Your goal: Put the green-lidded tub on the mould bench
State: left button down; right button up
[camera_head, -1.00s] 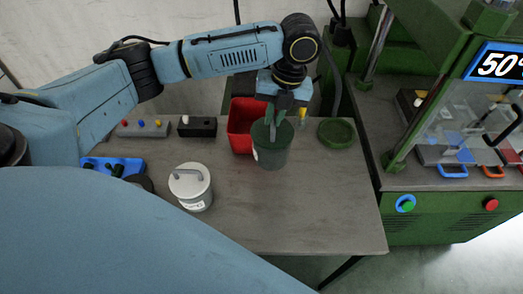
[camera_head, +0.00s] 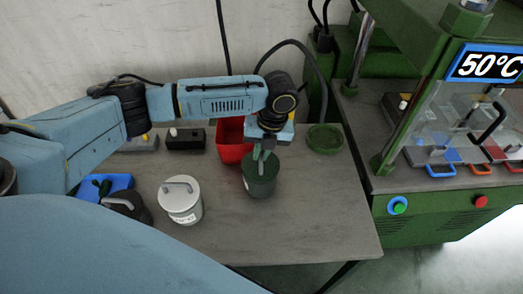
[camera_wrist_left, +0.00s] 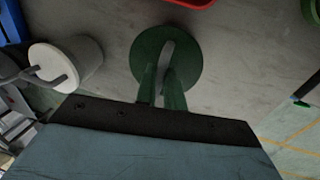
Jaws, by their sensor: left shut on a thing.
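The dark green tub (camera_head: 261,185) with a green lid stands upright over the grey-topped bench (camera_head: 310,205), in front of the red bin. I cannot tell whether its base touches the bench. My left gripper (camera_head: 263,153) points down from above and is shut on the grey handle of the lid. In the left wrist view the round green lid (camera_wrist_left: 145,50) shows from above, with the handle between the fingers (camera_wrist_left: 164,88). The tub's base is hidden there. My right gripper is not in view.
A white tub (camera_head: 182,205) stands to the left, near a dark handled tub (camera_head: 128,208) and a blue tray (camera_head: 118,182). The red bin (camera_head: 232,152) and a green dish (camera_head: 325,139) are behind. The green press (camera_head: 440,205) stands right. The bench's right front is clear.

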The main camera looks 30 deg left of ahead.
pick_arm(q)
jog(key=c, duration=1.9)
grip_release()
jog(key=shift+f, duration=0.1)
jog(key=o, duration=0.4)
notch_tip(320, 180, up, 12)
jog(key=w+d, duration=0.1)
jog(key=d, duration=0.1)
jog(key=shift+w, duration=0.15)
